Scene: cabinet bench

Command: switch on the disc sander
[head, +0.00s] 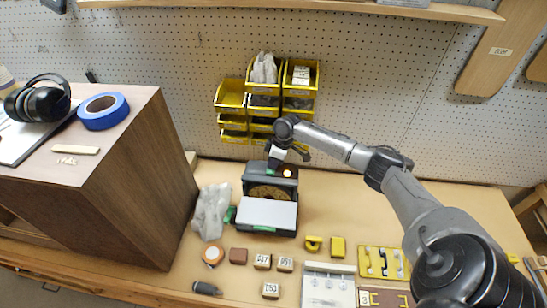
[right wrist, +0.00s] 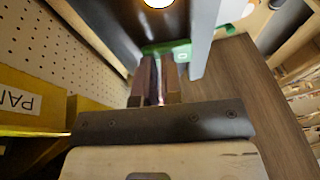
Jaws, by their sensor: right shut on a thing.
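The disc sander (head: 246,186) stands on the bench below the yellow bins, a dark machine with a round brown disc and a flat grey table (head: 267,213) in front. A small round lamp (head: 288,173) on its top glows; a bright lamp (right wrist: 158,2) also shows in the right wrist view. My left gripper is not in view.
Yellow bins (head: 232,103) hang on the pegboard behind the sander. A brown cabinet (head: 140,170) stands to the left, with ear defenders and blue tape (head: 103,111) on top. A crumpled grey cloth (head: 211,212) lies left of the sander. Small blocks (head: 262,261) lie in front.

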